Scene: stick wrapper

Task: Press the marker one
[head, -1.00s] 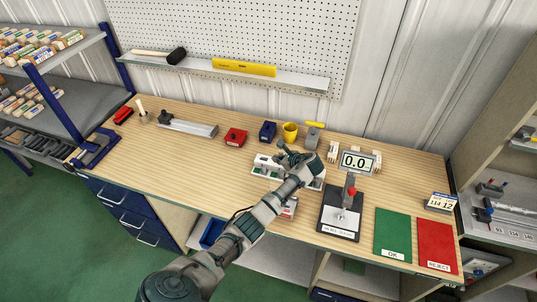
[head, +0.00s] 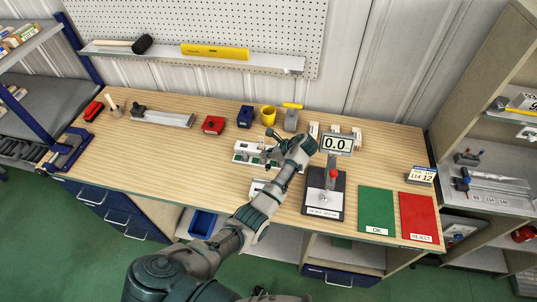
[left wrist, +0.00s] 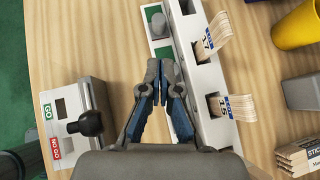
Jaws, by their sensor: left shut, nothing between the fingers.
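A white fixture (head: 246,154) stands mid-bench. In the left wrist view it is a long white block (left wrist: 199,75) with slots. Stick bundles tagged 17 (left wrist: 212,38) and 15 (left wrist: 225,107) stick out of two slots. A green pad (left wrist: 165,54) and a grey rounded knob (left wrist: 158,22) sit along its left side. My left gripper (left wrist: 161,70) is shut and empty, its tips over the fixture's left edge near the green pad; contact cannot be told. It also shows in the head view (head: 275,142). I cannot tell which part is the marker. My right gripper is not in view.
A GO/NO GO box (left wrist: 78,118) with a black knob is left of the gripper. A yellow cup (head: 268,115), blue box (head: 245,116) and red box (head: 213,125) stand behind. A 0.0 gauge (head: 337,144), OK mat (head: 376,208) and REJECT mat (head: 418,214) are right.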

